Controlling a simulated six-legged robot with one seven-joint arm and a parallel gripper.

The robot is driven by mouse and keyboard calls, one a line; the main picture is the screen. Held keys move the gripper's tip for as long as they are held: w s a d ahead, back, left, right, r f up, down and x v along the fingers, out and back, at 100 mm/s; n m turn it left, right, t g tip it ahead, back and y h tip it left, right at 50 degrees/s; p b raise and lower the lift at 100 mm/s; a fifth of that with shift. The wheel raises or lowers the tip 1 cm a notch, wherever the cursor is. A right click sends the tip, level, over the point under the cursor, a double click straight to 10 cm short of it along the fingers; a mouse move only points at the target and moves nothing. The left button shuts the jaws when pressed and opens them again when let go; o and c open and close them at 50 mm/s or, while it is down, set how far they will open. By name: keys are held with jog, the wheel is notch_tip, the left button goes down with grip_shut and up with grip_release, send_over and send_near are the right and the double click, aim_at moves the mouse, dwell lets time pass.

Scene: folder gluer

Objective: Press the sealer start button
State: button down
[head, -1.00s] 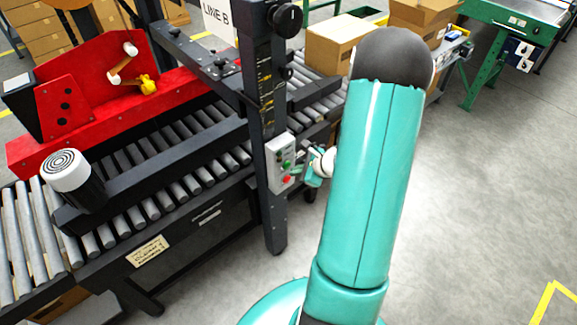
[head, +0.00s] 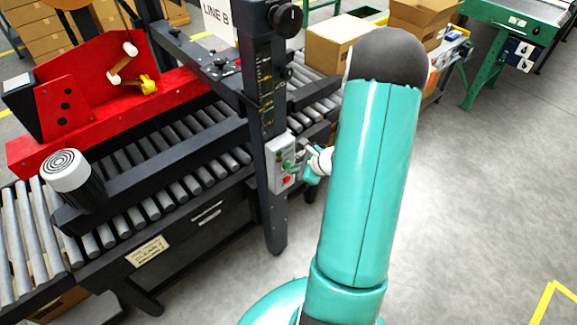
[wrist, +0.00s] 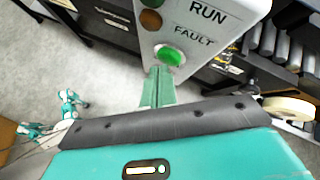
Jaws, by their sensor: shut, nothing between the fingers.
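The grey control box (head: 279,152) is fixed to the dark post of the sealer, with a green button (head: 286,164) and a red button (head: 287,179) on its face. In the wrist view the box (wrist: 205,50) carries the words RUN and FAULT, and the green button (wrist: 168,57) is lit up bright. My gripper (wrist: 160,70) is shut and empty, its fingertips pointing at the lower edge of the green button. I cannot tell whether they touch it. In the head view my gripper (head: 301,172) is just right of the box, partly hidden by my arm.
The sealer's roller conveyor (head: 120,212) runs along the left, with a red unit (head: 85,100) on it. A cardboard box (head: 335,42) stands behind my arm. A green conveyor (head: 515,22) is at the back right. The grey floor (head: 480,180) to the right is clear.

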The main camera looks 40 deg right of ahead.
jog(key=shift+w, duration=0.25)
jog(key=shift+s, duration=0.75)
jog(key=s, duration=0.6)
dwell(0.6)
jog(key=shift+d, duration=0.1)
dwell(0.4)
